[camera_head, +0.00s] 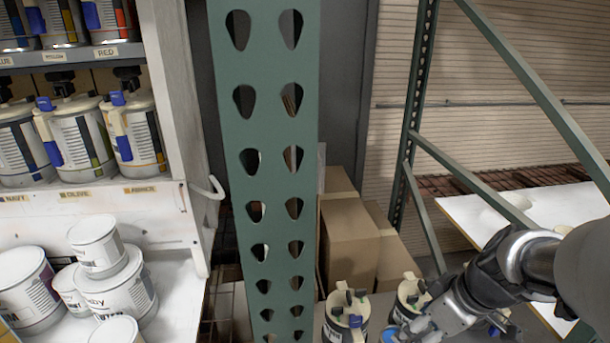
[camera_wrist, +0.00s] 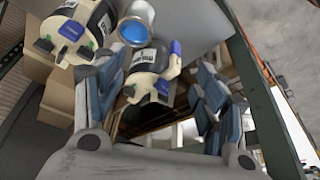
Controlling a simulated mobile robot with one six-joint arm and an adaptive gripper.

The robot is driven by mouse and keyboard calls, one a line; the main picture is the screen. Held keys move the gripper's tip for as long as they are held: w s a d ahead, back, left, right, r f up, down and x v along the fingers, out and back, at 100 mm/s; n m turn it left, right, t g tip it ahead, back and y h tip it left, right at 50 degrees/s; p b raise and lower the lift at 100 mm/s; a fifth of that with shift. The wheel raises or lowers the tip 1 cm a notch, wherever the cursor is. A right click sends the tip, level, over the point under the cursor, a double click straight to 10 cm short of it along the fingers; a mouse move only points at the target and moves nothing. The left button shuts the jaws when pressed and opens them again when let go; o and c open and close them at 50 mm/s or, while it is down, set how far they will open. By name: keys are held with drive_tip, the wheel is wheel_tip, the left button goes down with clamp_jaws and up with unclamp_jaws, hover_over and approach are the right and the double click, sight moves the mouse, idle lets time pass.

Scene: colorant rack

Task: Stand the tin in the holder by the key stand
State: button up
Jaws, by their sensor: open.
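A small silvery tin (camera_wrist: 138,20) with a bright blue round face shows at the top of the wrist view, between two cream-and-black canisters. A bright blue patch at the bottom edge of the head view may be the same tin, but too little shows to tell. My gripper (camera_wrist: 155,98) is open, with its fingers spread wide left and right in the wrist view. The tin lies beyond the fingertips, apart from them. In the head view my gripper (camera_head: 432,328) is at the bottom right, partly cut off. I cannot make out the holder or the key stand.
Two canisters (camera_head: 347,312) (camera_head: 409,293) stand by my gripper; one canister (camera_wrist: 150,72) shows between the fingers. A green perforated post (camera_head: 266,130) rises mid-view. Cardboard boxes (camera_head: 350,240) are behind. A left shelf (camera_head: 180,272) holds several paint cans. A white board (camera_head: 490,210) lies right.

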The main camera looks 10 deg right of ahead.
drive_tip(key=shift+m+t, duration=0.3)
drive_tip(key=shift+m, duration=0.3)
drive_tip(key=shift+w+d+b+x, duration=0.25)
drive_tip(key=shift+d+b+x, duration=0.7)
drive_tip(key=shift+x, duration=2.45)
drive_tip(key=shift+w+d+b+x, duration=0.45)
drive_tip(key=shift+b+x, duration=0.95)
drive_tip(key=shift+x, duration=2.05)
drive_tip(key=shift+w+d+b+x, duration=0.1)
drive_tip(key=shift+d+b+x, duration=0.95)
drive_tip(key=shift+x, duration=2.35)
drive_tip(key=shift+a, duration=0.15)
drive_tip(key=shift+c, duration=0.5)
drive_tip(key=c, duration=0.9)
drive_tip(key=shift+r, duration=0.1)
